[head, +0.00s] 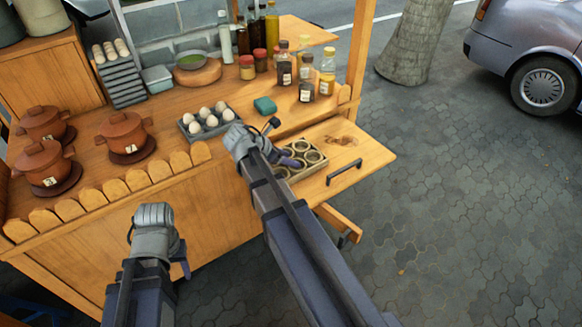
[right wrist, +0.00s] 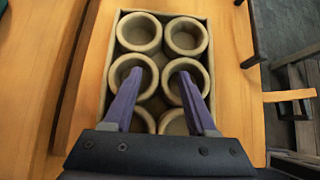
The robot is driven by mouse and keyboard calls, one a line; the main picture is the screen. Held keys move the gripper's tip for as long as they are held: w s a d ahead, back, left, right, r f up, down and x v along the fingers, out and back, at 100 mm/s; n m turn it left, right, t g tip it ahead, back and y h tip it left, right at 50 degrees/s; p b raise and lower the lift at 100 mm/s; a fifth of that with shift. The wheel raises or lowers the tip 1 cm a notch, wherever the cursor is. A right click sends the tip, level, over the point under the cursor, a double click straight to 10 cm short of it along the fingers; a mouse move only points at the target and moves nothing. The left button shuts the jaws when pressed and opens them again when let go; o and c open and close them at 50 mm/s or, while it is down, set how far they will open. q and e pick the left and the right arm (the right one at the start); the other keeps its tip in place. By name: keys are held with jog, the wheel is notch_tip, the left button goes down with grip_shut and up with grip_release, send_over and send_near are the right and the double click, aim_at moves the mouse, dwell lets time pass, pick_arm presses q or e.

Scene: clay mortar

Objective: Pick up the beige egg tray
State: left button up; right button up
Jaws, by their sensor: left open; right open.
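The beige egg tray (head: 312,158) lies on the wooden shelf at the right side of the stall in the head view. It has round empty cups in two columns, and in the right wrist view the tray (right wrist: 110,62) fills the middle. My right gripper (right wrist: 158,85) is open, with its two purple fingers over the tray's middle cups. I cannot tell whether the fingers touch it. My right arm hides part of the tray in the head view. My left gripper (head: 180,262) is open and empty in front of the counter, away from the tray.
A grey tray of white eggs (head: 208,120) and a teal cloth (head: 265,105) lie on the counter left of the shelf. Several bottles and jars (head: 306,80) stand behind. A dark handle (head: 344,172) is on the shelf front. Clay pots (head: 124,136) stand at left.

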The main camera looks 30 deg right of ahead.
grip_shut()
dwell(0.4)
